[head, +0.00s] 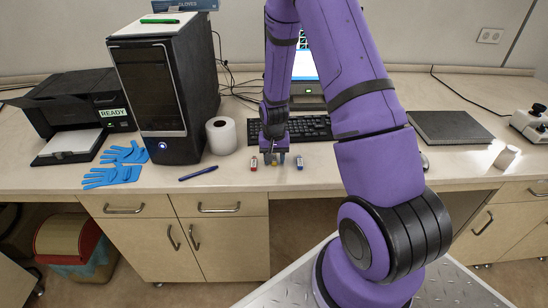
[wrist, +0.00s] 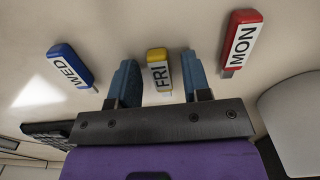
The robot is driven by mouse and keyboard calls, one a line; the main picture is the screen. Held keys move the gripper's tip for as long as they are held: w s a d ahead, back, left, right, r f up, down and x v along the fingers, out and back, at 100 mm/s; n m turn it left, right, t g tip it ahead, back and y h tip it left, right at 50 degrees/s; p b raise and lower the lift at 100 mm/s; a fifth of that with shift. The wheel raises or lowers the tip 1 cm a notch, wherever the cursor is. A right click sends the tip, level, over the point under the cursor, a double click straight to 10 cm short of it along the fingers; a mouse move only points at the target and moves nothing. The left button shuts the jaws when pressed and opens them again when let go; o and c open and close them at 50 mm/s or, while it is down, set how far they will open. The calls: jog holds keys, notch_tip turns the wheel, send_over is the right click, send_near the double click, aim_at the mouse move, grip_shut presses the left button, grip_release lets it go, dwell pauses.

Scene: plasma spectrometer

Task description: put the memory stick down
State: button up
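Three memory sticks are at the table's front edge. The yellow one, labelled FRI (wrist: 158,69), is between the two blue-grey fingers of my gripper (wrist: 160,80), with a gap on each side. My gripper is open around it, low over the table in the head view (head: 274,152). The red stick labelled MON (wrist: 241,42) also shows in the head view (head: 253,163), left of my gripper. The blue stick labelled WED (wrist: 70,66) also shows in the head view (head: 299,162), right of my gripper. Both lie clear of the fingers.
A keyboard (head: 310,128) is behind the sticks. A white paper roll (head: 221,136), a pen (head: 198,173), blue gloves (head: 118,168) and a black computer tower (head: 160,90) are to the left. A closed grey laptop (head: 450,127) lies right. The tabletop right of the blue stick is partly hidden by my arm.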

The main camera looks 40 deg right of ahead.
jog(key=s+a+r+n+t, duration=0.1)
jog(key=a+r, duration=0.1)
jog(key=r, duration=0.9)
jog(key=s+a+r, duration=0.1)
jog(key=r, duration=1)
jog(key=s+a+r+n+t, duration=0.2)
jog(key=s+a+r+n, duration=0.1)
jog(key=s+r, duration=0.6)
jog(key=s+a+r+n+t, duration=0.2)
jog(key=s+a+r, duration=0.4)
jog(key=s+r, duration=0.4)
jog(key=s, duration=0.4)
jog(key=shift+s+a+n, duration=0.2)
jog(key=shift+s+n, duration=0.05)
jog(key=shift+n, duration=0.15)
jog(key=shift+o, duration=0.6)
